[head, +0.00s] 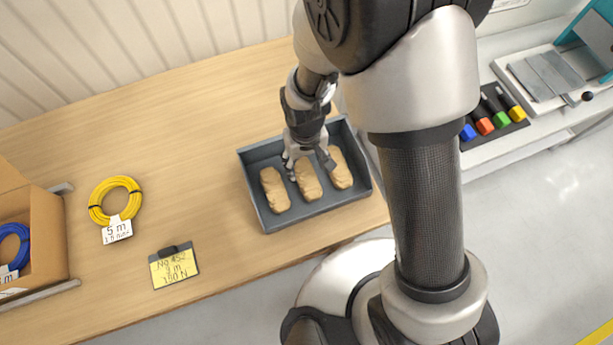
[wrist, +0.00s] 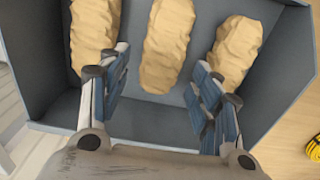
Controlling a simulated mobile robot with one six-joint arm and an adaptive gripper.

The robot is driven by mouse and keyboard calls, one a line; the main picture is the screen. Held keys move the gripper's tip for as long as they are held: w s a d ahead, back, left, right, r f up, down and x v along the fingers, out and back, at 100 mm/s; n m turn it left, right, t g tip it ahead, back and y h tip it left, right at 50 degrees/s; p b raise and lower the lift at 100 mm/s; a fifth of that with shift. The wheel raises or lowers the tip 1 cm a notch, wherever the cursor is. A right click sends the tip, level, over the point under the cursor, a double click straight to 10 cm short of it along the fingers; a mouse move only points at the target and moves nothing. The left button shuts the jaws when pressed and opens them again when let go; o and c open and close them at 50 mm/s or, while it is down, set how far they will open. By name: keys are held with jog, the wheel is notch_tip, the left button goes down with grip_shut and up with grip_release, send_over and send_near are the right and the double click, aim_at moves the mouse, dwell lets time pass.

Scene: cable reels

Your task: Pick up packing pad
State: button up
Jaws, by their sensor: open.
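Three tan, crinkled packing pads lie side by side in a grey tray (head: 262,154) on the wooden table. In the head view they are the left pad (head: 274,190), the middle pad (head: 308,180) and the right pad (head: 341,168). My gripper (head: 309,165) is over the tray, its fingers spread above the pads. In the wrist view my open gripper (wrist: 157,90) has the middle pad (wrist: 168,45) between and beyond its fingertips. One finger overlaps the left-hand pad (wrist: 95,30) and the other overlaps the right-hand pad (wrist: 236,50). I cannot tell whether the fingers touch them.
The tray walls stand close around the pads. A yellow cable coil (head: 116,195) with a tag and a yellow note card (head: 174,267) lie left of the tray. A cardboard box (head: 30,230) holds a blue coil (head: 14,244). The table behind the coil is clear.

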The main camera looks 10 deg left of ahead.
aim_at(306, 173)
jog(key=f, duration=0.1)
jog(key=f+b, duration=0.1)
jog(key=f, duration=0.3)
jog(key=shift+s+f+b, duration=0.2)
jog(key=shift+s+b, duration=0.15)
jog(key=shift+r, duration=0.1)
jog(key=shift+c, duration=0.5)
jog(key=c, duration=0.6)
